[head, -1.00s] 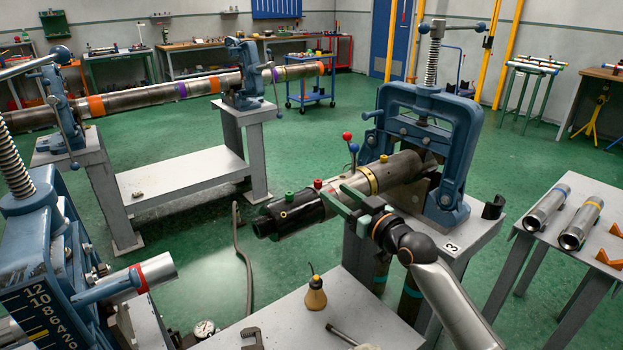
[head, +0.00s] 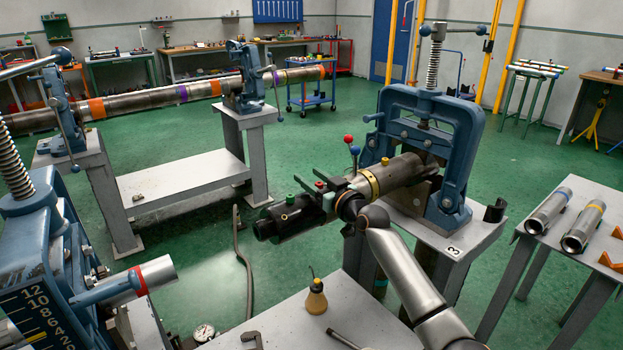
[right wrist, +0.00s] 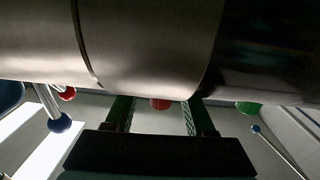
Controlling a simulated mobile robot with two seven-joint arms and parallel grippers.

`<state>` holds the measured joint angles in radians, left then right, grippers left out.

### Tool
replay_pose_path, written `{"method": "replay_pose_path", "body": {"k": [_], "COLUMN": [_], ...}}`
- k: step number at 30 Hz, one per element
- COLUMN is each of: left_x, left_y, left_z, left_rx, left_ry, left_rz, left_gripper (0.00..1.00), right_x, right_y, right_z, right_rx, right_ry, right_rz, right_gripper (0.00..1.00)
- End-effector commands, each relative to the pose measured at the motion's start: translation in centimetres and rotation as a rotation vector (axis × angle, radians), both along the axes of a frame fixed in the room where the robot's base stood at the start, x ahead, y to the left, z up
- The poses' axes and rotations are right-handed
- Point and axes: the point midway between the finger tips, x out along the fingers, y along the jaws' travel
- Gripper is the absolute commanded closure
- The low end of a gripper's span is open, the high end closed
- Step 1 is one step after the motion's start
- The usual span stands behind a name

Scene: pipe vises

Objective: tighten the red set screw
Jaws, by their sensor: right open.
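The red set screw (head: 320,184) sits on top of the black sleeve at the near end of a steel pipe (head: 403,168). My right gripper (head: 331,186) is at the sleeve with its fingers open around the red screw. In the right wrist view the red screw (right wrist: 160,103) shows between the two green-padded fingers (right wrist: 157,116), with a gap on both sides. The screw is partly hidden by the pipe there. My left gripper is not in view.
A blue pipe vise (head: 430,110) holds the pipe on a grey stand. Levers with red and blue balls (head: 349,139) rise beside the pipe. A bench with an oil bottle (head: 316,297) lies below. Another blue vise (head: 45,250) stands at the left.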

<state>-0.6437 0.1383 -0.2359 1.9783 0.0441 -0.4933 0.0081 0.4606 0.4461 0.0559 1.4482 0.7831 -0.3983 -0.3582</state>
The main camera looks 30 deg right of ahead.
Motion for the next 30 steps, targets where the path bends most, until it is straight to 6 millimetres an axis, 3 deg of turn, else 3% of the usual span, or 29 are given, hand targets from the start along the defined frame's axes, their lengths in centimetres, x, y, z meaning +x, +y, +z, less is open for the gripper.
{"method": "replay_pose_path", "body": {"k": [4, 18, 30], "left_x": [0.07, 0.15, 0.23], "left_y": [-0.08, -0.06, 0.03], "left_z": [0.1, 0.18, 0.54], "left_rx": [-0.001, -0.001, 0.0], "left_ry": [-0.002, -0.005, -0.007], "left_rz": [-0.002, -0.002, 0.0], "left_gripper": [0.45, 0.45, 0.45], "right_x": [-0.01, -0.03, -0.02], "right_y": [0.03, 0.02, -0.01], "right_z": [0.01, 0.01, 0.14], "right_rx": [0.001, 0.001, 0.002], "right_ry": [0.0, 0.0, 0.0], "right_rz": [0.0, 0.0, -0.004], "right_gripper": [0.47, 0.99, 1.0]}}
